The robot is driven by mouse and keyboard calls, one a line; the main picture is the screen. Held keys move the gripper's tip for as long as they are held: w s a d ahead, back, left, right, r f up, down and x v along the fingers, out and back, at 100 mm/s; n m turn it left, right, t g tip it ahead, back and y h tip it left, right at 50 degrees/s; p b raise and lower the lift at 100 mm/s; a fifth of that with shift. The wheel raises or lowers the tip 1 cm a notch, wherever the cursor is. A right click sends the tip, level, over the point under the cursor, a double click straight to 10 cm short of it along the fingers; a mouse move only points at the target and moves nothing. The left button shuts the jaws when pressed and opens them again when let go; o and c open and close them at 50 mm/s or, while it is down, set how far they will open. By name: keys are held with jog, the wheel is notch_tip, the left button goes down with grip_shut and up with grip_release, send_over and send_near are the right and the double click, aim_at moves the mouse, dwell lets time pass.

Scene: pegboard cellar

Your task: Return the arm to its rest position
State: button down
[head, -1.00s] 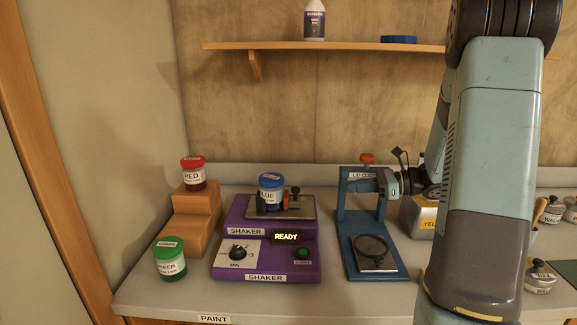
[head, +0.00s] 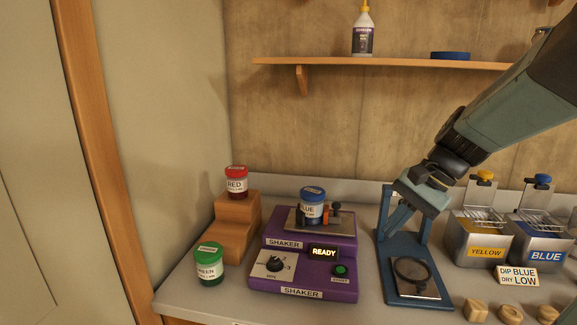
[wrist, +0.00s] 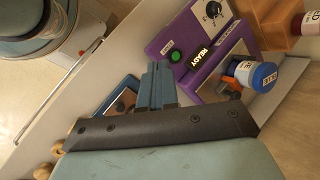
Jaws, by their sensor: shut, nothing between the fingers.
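My gripper (head: 391,226) is shut and empty. In the head view it hangs in front of the blue lid press stand (head: 387,285), at the upper part of its frame, with my arm reaching in from the upper right. I cannot tell whether the fingers touch the stand. In the wrist view my gripper's fingers (wrist: 159,84) are together, pointing toward the bench, with the blue stand (wrist: 122,98) partly hidden beside them.
The purple shaker (head: 300,283), showing READY, holds the blue paint jar (head: 312,207). The red jar (head: 236,183) stands on wooden steps (head: 235,240), the green jar (head: 208,265) on the bench. Yellow (head: 482,243) and blue (head: 540,246) tins stand right. A shelf (head: 400,63) runs above.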

jog(key=s+d+r+n+t+h, duration=0.2)
jog(key=s+r+n+t+h, duration=0.3)
jog(key=s+n+h, duration=0.1)
jog(key=shift+s+d+n, duration=0.35)
jog(key=shift+s+n, duration=0.55)
jog(key=shift+n, duration=0.2)
